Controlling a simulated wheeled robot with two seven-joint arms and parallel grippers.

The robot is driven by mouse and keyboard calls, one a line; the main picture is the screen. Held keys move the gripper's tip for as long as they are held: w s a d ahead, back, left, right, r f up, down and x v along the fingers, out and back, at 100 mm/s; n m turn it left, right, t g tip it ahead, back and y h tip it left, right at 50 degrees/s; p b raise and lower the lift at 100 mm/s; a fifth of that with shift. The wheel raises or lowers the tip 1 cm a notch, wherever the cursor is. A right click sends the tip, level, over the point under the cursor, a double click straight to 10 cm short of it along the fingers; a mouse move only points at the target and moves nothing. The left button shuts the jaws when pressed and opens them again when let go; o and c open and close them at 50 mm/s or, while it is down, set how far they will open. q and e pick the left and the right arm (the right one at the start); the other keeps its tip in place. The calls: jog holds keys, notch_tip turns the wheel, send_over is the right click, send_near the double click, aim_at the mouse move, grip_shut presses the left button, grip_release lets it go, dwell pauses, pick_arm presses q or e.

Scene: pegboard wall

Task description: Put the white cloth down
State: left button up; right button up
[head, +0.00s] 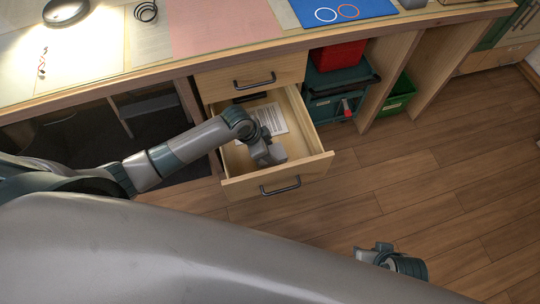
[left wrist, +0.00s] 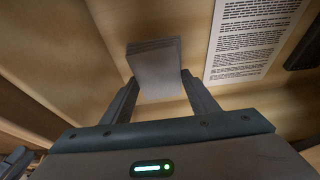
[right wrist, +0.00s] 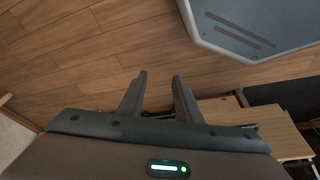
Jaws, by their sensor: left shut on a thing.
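The white cloth (left wrist: 155,62) looks like a small, folded, pale grey-white pad in the left wrist view. My left gripper (left wrist: 160,84) is shut on it, with one finger on each side. In the head view, my left gripper (head: 270,156) reaches down inside the open drawer (head: 285,178), and the cloth is hard to tell from the gripper there. I cannot tell whether the cloth touches the drawer floor. My right gripper (right wrist: 160,76) is empty with its fingers apart, over the wood floor, far from the drawer.
A printed sheet (head: 268,118) lies in the drawer, with a dark object (head: 250,97) at its back. The desk top (head: 150,75) is above, with a blue mat (head: 340,10) and a lamp (head: 66,11). Teal and green boxes (head: 400,96) stand right of the drawer. The floor at right is clear.

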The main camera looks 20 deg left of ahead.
pick_arm(q)
jog(key=shift+f+b, duration=0.3)
jog(key=shift+f, duration=1.6)
pick_arm(e)
jog(key=shift+w+a, duration=0.4)
jog(key=shift+a, duration=0.15)
pick_arm(q)
jog(key=shift+f, duration=0.1)
pick_arm(e)
jog(key=shift+f, duration=0.1)
pick_arm(q)
jog(key=o, duration=0.9)
jog(key=shift+o, duration=0.2)
